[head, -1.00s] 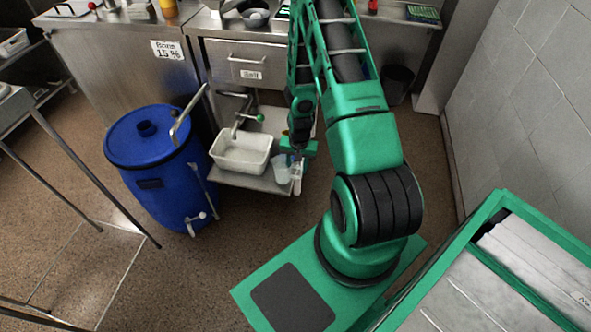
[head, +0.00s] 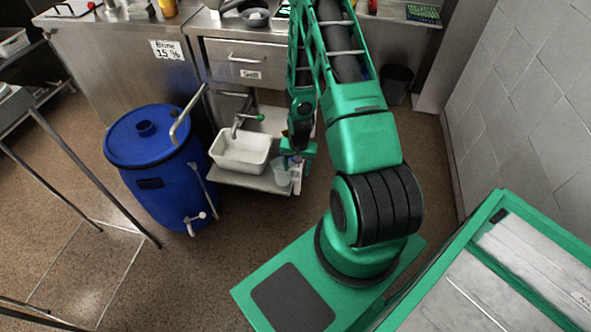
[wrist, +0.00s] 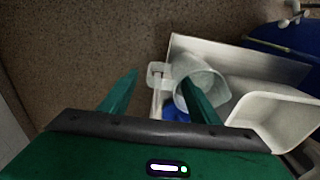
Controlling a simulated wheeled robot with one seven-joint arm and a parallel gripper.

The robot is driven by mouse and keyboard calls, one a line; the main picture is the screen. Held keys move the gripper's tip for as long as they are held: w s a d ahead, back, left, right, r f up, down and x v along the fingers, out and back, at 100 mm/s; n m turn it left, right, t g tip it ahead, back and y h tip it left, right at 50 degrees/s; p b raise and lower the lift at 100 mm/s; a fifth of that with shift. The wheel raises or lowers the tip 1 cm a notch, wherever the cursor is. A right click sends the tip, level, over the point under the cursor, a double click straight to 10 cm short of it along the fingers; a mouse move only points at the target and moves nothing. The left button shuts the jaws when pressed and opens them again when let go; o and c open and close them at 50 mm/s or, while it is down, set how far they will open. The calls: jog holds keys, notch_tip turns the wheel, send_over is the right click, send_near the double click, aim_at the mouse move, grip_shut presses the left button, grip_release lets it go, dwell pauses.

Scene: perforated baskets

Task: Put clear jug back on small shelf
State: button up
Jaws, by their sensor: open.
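The clear jug (head: 281,174) is at the front right end of the small shelf (head: 245,182). In the wrist view the jug (wrist: 204,76) shows its open mouth, and its pale handle (wrist: 157,75) points left past the edge of the shelf (wrist: 240,62). My gripper (wrist: 160,78) is open above the jug. Its left finger is clear of the jug, and its right finger overlaps the jug's mouth. The handle shows between the fingers. I cannot tell whether a finger touches the jug. In the head view my gripper (head: 297,158) partly hides the jug.
A white bin (head: 241,153) stands on the shelf left of the jug and also shows in the wrist view (wrist: 275,115). A blue barrel (head: 150,150) stands to the left. A steel counter (head: 245,60) is behind. The floor in front of the shelf is clear.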

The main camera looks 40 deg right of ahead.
jog(key=s+r+n+h, duration=0.1)
jog(key=s+r, duration=0.3)
jog(key=r, duration=1.2)
jog(key=s+r+n, duration=0.1)
jog(key=s+r, duration=0.3)
jog(key=r, duration=1.2)
jog(key=s+a+r, duration=0.3)
jog(key=s+r, duration=0.3)
jog(key=s, duration=0.2)
jog(key=s+a+r+n+g+y, duration=0.1)
jog(key=s+a+r, duration=0.2)
jog(key=s+r, duration=0.4)
jog(key=shift+s+a+r+n+y, duration=0.15)
jog(key=shift+s+a+n+y, duration=0.2)
jog(key=shift+s, duration=0.4)
jog(key=shift+w+f, duration=0.25)
jog(key=shift+w, duration=0.4)
